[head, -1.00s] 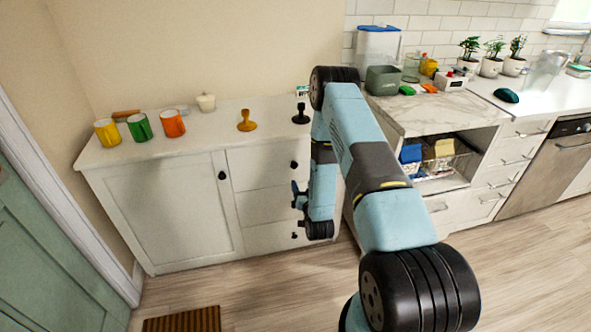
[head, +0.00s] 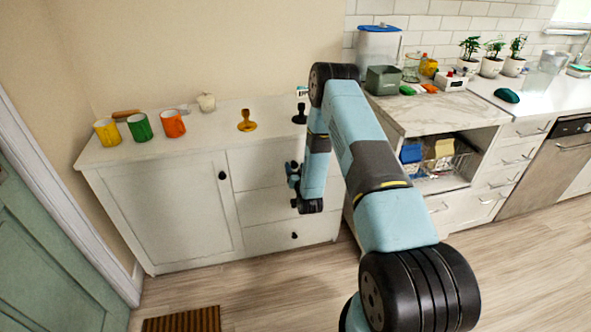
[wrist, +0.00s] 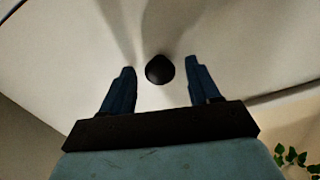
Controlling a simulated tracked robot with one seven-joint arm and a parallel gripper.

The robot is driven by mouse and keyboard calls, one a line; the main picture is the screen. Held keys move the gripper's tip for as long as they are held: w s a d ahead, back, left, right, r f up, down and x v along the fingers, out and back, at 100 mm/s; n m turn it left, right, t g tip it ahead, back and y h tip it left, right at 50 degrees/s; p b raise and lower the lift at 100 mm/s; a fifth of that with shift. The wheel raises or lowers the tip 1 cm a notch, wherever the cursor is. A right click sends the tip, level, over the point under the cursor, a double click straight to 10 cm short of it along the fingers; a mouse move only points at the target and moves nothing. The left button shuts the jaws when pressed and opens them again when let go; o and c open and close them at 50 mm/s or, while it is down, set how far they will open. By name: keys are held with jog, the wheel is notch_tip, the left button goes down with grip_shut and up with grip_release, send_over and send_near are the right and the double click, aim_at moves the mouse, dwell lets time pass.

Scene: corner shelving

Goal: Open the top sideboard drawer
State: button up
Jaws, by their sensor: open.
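The white sideboard (head: 165,212) stands against the wall, with a door on its left and a stack of drawers on its right. The top drawer (head: 255,166) is shut, its right part partly covered by my arm. My gripper (head: 292,174) is in front of the drawers, near the height of the top drawer's knob. In the wrist view a round black knob (wrist: 159,69) sits between the two fingers of my open gripper (wrist: 160,66), with a gap on each side. I cannot tell how far the fingertips reach past the knob.
An orange mug (head: 171,124), a green mug (head: 140,127) and a yellow mug (head: 107,132) stand on the sideboard top. A marble-topped counter (head: 440,112) with an open basket shelf is to the right. The floor (head: 300,275) before the drawers is clear.

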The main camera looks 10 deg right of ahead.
jog(key=shift+c, duration=0.4)
grip_shut()
